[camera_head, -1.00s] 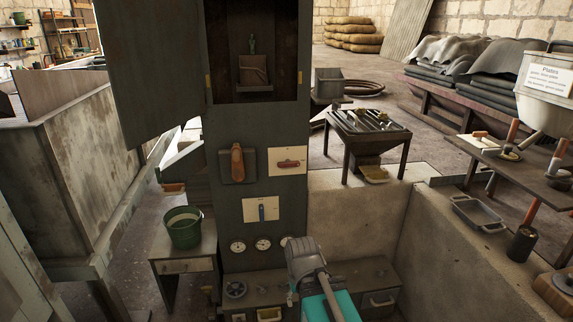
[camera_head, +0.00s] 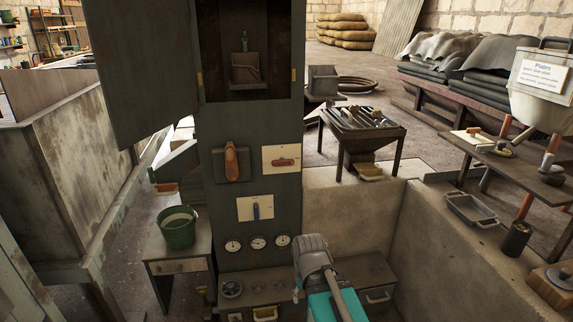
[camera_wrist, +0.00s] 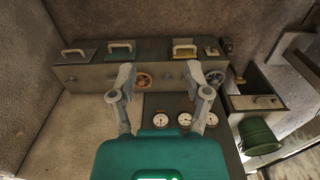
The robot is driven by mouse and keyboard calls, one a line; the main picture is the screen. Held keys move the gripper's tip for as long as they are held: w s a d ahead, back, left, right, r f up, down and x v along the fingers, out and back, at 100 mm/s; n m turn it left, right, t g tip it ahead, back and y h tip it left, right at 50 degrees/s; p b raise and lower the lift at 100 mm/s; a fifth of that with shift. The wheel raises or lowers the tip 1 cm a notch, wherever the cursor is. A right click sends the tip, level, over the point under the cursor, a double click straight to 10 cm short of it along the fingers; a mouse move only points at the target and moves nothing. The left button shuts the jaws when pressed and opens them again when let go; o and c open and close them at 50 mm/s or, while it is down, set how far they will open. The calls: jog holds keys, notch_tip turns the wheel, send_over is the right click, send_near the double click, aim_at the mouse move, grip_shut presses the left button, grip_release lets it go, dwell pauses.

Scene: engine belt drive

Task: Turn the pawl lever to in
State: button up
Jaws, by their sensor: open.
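The dark upright panel carries a red lever (camera_head: 284,162) lying across a pale plate. The plates' lettering is too small to read, so I cannot tell which is the pawl lever. My gripper (camera_head: 311,250) is low and to the right of the blue lever, apart from all three. The wrist view shows my gripper (camera_wrist: 160,83) open and empty; the levers are not seen there.
Dial gauges (camera_head: 257,243) sit under the levers, above a low drawer bench (camera_head: 340,272) with handwheels. An open cabinet door (camera_head: 140,70) hangs at the upper left. A green bucket (camera_head: 177,228) stands on a small table at left. A concrete wall (camera_head: 345,215) closes the right.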

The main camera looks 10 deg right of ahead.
jog(key=shift+d, duration=0.25)
jog(key=shift+w, duration=0.15)
jog(key=m+t, duration=1.8)
send_near(283, 164)
jog(key=shift+s, duration=1.75)
jog(key=w, duration=1.3)
jog(key=shift+w, duration=0.4)
